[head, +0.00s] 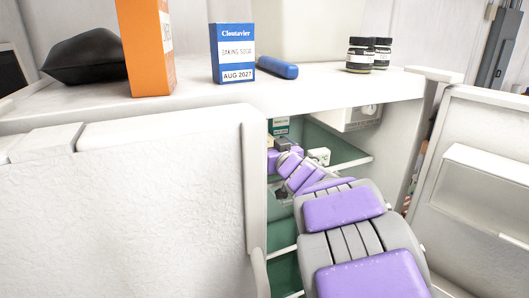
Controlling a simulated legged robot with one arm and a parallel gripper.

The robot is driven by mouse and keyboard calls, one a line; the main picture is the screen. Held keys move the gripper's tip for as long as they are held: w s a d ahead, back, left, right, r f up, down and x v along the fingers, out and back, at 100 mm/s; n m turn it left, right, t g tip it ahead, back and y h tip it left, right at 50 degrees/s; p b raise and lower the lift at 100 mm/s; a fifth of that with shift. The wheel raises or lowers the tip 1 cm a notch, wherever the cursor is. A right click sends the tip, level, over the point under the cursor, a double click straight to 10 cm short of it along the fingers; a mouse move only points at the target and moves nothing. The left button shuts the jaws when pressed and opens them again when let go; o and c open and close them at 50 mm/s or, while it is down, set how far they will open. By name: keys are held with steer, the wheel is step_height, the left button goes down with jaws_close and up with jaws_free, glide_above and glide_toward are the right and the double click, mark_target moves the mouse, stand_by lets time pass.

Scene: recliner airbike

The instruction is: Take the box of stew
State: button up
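My purple and grey arm reaches into an open white cabinet or fridge with green inner walls. My gripper (282,188) is at its far end, low inside and partly hidden by the arm, so its fingers cannot be made out. A small green box (281,126) with a white label stands inside, above and behind the gripper. Its label is too small to read, so I cannot tell whether it is the stew. I cannot tell whether the gripper touches anything.
A small white item (319,156) is inside. An open door (478,185) stands at right.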

steer(key=c, duration=1.4)
steer(key=shift+r, duration=0.9)
step_height(320, 180, up, 2)
steer(key=shift+p, duration=0.4)
steer(key=v, duration=1.8)
